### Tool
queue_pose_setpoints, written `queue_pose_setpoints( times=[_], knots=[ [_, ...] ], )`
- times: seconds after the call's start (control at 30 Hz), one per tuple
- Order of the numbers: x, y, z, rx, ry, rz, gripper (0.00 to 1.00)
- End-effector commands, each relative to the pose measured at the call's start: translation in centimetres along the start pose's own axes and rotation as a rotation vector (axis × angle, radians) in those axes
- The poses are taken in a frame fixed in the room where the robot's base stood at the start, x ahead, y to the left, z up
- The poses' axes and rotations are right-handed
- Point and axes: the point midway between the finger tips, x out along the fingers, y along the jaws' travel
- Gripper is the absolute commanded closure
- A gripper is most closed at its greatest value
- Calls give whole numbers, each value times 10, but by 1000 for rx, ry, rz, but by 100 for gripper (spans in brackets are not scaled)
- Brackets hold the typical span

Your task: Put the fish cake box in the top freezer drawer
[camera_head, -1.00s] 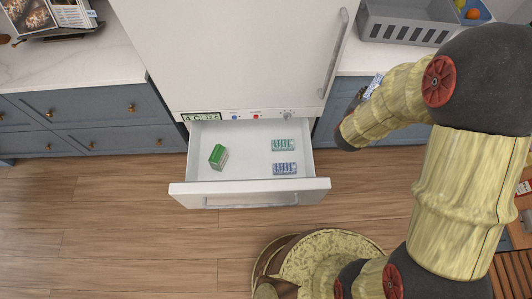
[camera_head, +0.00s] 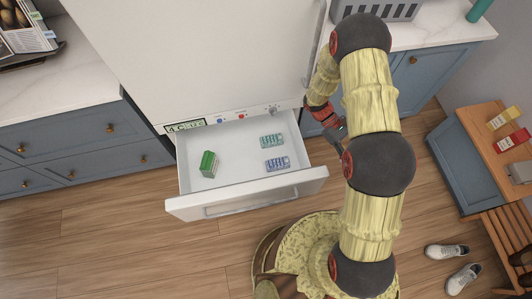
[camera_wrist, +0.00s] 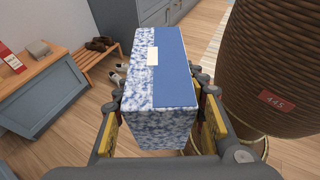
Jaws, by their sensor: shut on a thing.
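My gripper (camera_wrist: 160,112) is shut on a blue and white patterned box (camera_wrist: 176,70) with a small white label; I cannot read its name. In the head view my gripper (camera_head: 333,127) is beside the right side of the open top freezer drawer (camera_head: 245,196), and the box is mostly hidden there. The drawer is pulled out below the white fridge-freezer (camera_head: 200,60). Inside it lie a green box (camera_head: 208,164) at the left, a teal pack (camera_head: 272,141) and a blue pack (camera_head: 277,164) at the right. The drawer's middle is bare.
A grey crate (camera_head: 375,10) stands on the right counter. Blue cabinets (camera_head: 80,152) flank the fridge. A wooden bench (camera_head: 495,150) with small boxes is at the far right, with white shoes (camera_head: 447,251) on the floor nearby.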

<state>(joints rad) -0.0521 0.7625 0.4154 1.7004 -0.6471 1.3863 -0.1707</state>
Motion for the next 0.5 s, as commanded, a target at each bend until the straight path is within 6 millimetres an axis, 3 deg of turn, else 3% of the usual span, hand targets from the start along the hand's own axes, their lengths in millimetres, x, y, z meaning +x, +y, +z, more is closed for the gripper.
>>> queue_pose_setpoints(
  times=[0.1, 0.27, 0.4, 0.5],
  knots=[
    [5, -44, -27, 105, -3, -259, 98],
    [-16, -102, -66, 248, -2, -606, 98],
    [-52, -141, -103, 373, -2, -903, 98],
    [-87, -158, -130, 458, -1, -1111, 98]
  ],
)
